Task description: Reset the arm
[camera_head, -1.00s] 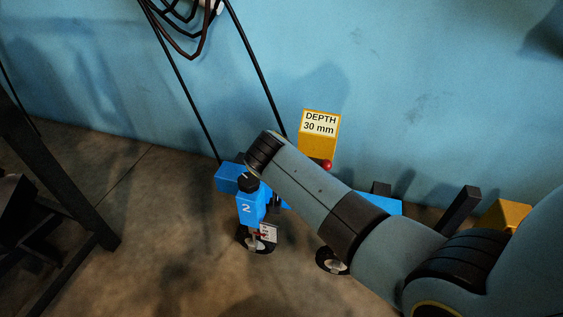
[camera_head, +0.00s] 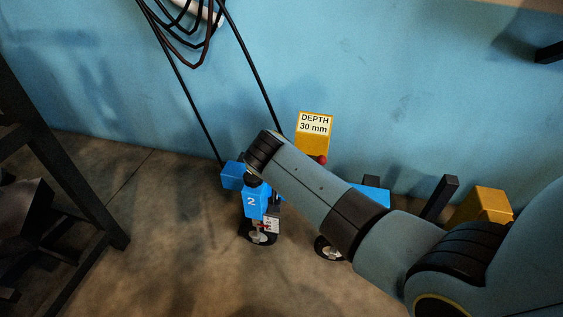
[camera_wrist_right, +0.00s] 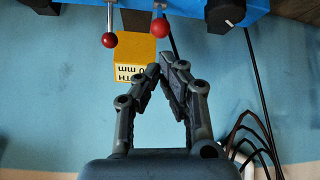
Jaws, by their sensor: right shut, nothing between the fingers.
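My right arm (camera_head: 320,190) comes in from the right in the head view and crosses in front of a blue machine (camera_head: 233,176). Its gripper is hidden there. In the right wrist view my right gripper (camera_wrist_right: 166,66) is shut, its fingertips together and empty. A yellow block (camera_wrist_right: 135,50) with an upside-down label lies behind the fingers in that view. Two red-knobbed levers, one with a left knob (camera_wrist_right: 109,40) and one with a right knob (camera_wrist_right: 160,28), hang from a blue bar (camera_wrist_right: 75,14). My left gripper is out of view.
In the head view the yellow block reads "DEPTH 30 mm" (camera_head: 314,124). The machine stands on wheels (camera_head: 261,236) by a blue wall (camera_head: 400,90). Black cables (camera_head: 190,95) hang left of it. A dark frame (camera_head: 60,150) stands far left; open floor (camera_head: 180,240) lies between.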

